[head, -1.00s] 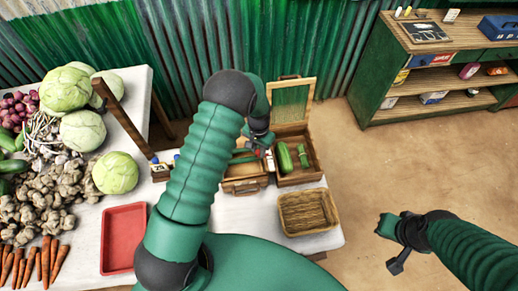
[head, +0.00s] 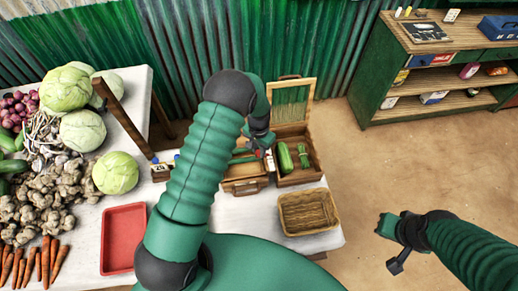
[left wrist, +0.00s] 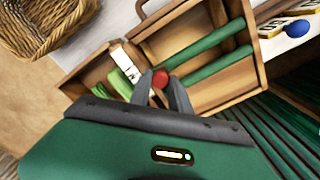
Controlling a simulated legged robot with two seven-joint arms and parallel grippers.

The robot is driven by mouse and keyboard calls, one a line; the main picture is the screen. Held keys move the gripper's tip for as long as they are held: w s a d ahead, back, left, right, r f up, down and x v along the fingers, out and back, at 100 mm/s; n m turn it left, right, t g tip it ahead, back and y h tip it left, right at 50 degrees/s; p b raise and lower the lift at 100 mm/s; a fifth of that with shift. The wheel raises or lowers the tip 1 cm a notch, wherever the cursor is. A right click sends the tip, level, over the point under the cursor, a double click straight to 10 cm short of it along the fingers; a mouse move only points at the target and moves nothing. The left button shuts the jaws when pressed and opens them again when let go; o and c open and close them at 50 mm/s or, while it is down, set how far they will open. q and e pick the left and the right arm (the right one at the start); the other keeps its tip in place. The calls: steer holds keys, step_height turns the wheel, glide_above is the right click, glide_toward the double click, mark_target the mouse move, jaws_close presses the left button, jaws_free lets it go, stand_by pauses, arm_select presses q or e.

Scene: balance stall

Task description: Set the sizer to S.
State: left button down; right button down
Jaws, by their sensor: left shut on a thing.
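The sizer appears to be the open wooden tray (left wrist: 180,45) with green bars in the left wrist view. It also shows in the head view (head: 246,187), partly behind my left arm. A red knob (left wrist: 160,77) sits between the fingers of my left gripper (left wrist: 163,90), which is shut on it. A white label (left wrist: 126,54) lies near the knob; I cannot read its lettering. In the head view my left gripper (head: 258,150) is over the tray's right side. My right gripper (head: 386,226) is away at the right over the floor; its fingers are unclear.
A lidded wooden box (head: 298,173) with green vegetables stands right of the tray. A wicker basket (head: 308,212) is in front of it. A red tray (head: 124,238), cabbages (head: 116,173) and other vegetables fill the left. A shelf (head: 440,75) stands at the back right.

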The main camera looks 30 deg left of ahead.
stand_by(0.3)
arm_select(q)
steer(key=shift+s+d+f+b, duration=0.1)
steer(key=shift+b, duration=0.2)
steer(key=c, duration=1.2)
jaws_free()
steer(key=shift+s, duration=0.1)
step_height(320, 180, up, 17)
steer(key=b, duration=0.2)
